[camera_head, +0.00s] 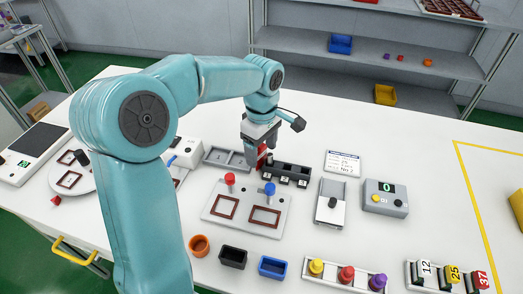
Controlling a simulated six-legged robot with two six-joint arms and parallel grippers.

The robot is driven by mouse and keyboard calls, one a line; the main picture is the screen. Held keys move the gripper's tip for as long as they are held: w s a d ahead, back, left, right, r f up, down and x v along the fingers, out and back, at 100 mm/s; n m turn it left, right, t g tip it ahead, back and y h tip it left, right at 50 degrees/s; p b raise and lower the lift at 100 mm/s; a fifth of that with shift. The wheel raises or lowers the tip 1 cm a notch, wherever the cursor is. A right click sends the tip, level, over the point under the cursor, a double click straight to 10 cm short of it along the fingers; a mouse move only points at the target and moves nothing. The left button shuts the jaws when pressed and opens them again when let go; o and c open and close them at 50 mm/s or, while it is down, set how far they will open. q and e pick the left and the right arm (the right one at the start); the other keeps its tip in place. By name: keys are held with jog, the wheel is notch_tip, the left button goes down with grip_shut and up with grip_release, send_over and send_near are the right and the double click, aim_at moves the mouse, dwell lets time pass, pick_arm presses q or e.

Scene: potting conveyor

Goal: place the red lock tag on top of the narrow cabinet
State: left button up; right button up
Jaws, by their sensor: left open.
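My left gripper (262,148) points down over the back middle of the white table, its jaws open. An upright red piece (262,158), which looks like the red lock tag, shows right at its fingertips and is partly hidden by them. It stands at the left end of a low dark unit with small white labels (288,172); whether it touches that unit I cannot tell. I cannot tell for sure which thing is the narrow cabinet. Another small red piece (56,201) lies on the table at the far left. My right gripper is not in view.
A grey plate (246,225) with red and blue knobs lies in front of the gripper. A grey tray (225,157) is behind left, a grey device (332,202) and a counter box (385,198) to the right. Small bins (233,257) line the front.

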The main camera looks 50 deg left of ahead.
pick_arm(q)
notch_tip(320, 180, up, 10)
jog(key=shift+r+p, duration=0.15)
jog(key=shift+p, duration=0.75)
jog(key=shift+o, duration=0.5)
jog(key=shift+r, duration=0.25)
jog(key=s+a+r+h+p, duration=0.1)
jog(key=a+r+h+p, duration=0.2)
jog(key=a+r+h, duration=0.25)
jog(key=shift+t+y, duration=0.3)
jog(key=shift+y, duration=0.25)
jog(key=b+x, duration=0.1)
jog(key=x, duration=0.4)
jog(key=b+x, duration=0.1)
jog(key=x, duration=0.5)
jog(key=b+x, duration=0.2)
jog(key=x, duration=0.4)
jog(key=shift+a+f, duration=0.15)
jog(key=shift+a, duration=0.25)
jog(key=c, duration=1.2)
